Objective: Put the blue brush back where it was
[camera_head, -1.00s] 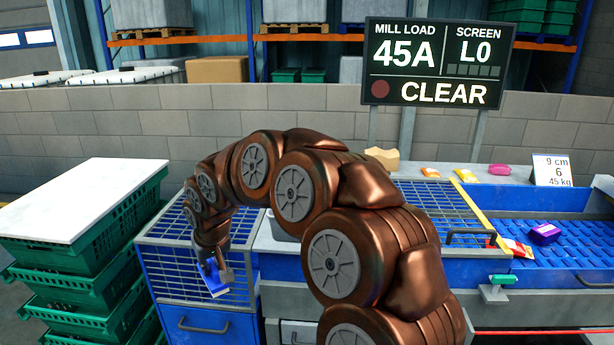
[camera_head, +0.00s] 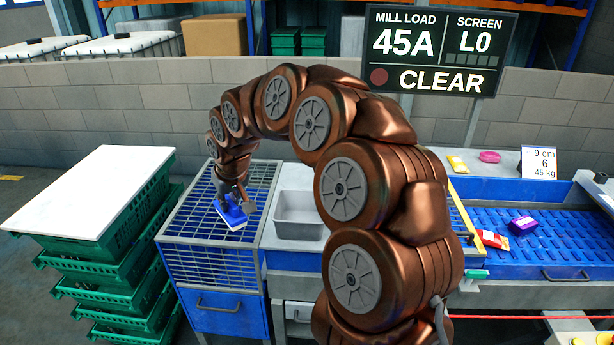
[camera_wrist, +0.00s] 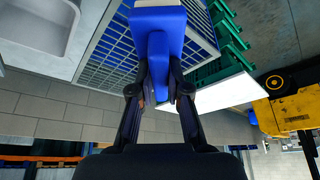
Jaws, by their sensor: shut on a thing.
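The blue brush (camera_head: 231,212) has a blue body with a pale edge along its lower side. My gripper (camera_head: 238,190) is shut on it, over the wire-mesh top (camera_head: 190,230) of the blue cabinet. In the wrist view the brush (camera_wrist: 158,35) fills the upper middle, its handle between the two dark fingers of my gripper (camera_wrist: 158,88). In the head view the brush is low over the mesh or touching it; I cannot tell which.
A grey sink basin (camera_head: 298,228) is set right of the mesh top. Green crates (camera_head: 125,235) with a white lid (camera_head: 90,190) stand to the left. A blue conveyor (camera_head: 560,235) at right carries a purple pack (camera_head: 523,225). The sign (camera_head: 430,50) reads CLEAR.

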